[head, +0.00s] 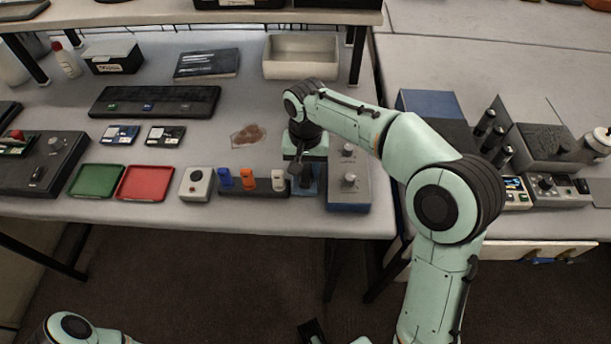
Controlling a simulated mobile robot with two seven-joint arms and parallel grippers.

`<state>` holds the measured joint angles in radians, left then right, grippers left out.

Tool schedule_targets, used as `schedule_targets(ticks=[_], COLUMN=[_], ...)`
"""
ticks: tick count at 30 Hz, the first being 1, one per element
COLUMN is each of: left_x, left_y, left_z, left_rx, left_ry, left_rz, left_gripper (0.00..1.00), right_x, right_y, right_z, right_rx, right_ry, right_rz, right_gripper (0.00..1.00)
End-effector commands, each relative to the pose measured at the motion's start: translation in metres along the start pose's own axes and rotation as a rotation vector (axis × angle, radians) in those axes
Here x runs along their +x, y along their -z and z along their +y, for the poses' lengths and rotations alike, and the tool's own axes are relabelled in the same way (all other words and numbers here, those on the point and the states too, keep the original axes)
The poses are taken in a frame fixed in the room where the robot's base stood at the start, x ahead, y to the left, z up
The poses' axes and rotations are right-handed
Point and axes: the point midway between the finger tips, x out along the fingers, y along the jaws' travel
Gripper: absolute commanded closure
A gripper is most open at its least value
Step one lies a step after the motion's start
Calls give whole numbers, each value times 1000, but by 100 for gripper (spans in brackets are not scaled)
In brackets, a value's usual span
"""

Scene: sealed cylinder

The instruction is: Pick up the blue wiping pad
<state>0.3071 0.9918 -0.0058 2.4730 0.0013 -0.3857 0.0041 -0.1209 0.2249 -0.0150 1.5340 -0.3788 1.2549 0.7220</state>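My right arm reaches over the front of the table, and its gripper (305,178) points down between the small peg rack and a grey control box. A dark blue patch (307,187) shows just under and beside the fingers. It may be the blue wiping pad, but the gripper covers most of it. I cannot tell whether the fingers are open or touch it.
The rack (266,187) with blue, orange and white pieces stands close left of the gripper. The control box (348,190) with knobs stands close right. A reddish-brown stain (248,135) lies behind. Green (97,180) and red (146,183) trays lie further left.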

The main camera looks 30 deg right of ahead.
Motion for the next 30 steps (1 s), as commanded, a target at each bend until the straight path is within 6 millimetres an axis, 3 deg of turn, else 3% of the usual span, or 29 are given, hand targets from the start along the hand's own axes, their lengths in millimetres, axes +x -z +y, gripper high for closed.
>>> schedule_targets(ticks=[1,3,17,23,30], left_x=[0,0,-2,-9,-25], left_y=[0,0,0,1,2], left_z=[0,0,1,3,10], left_rx=[0,0,0,1,3], left_ry=[0,0,0,-1,-3], left_rz=[0,0,1,3,9], left_gripper=[57,57,57,57,57], right_x=[0,0,-11,-44,-109], right_y=[0,0,0,1,1], right_z=[0,0,-1,-1,-1], right_rx=[0,0,-1,-2,-1], right_ry=[0,0,2,4,5], right_rz=[0,0,2,5,5], right_gripper=[80,100,100,100,100])
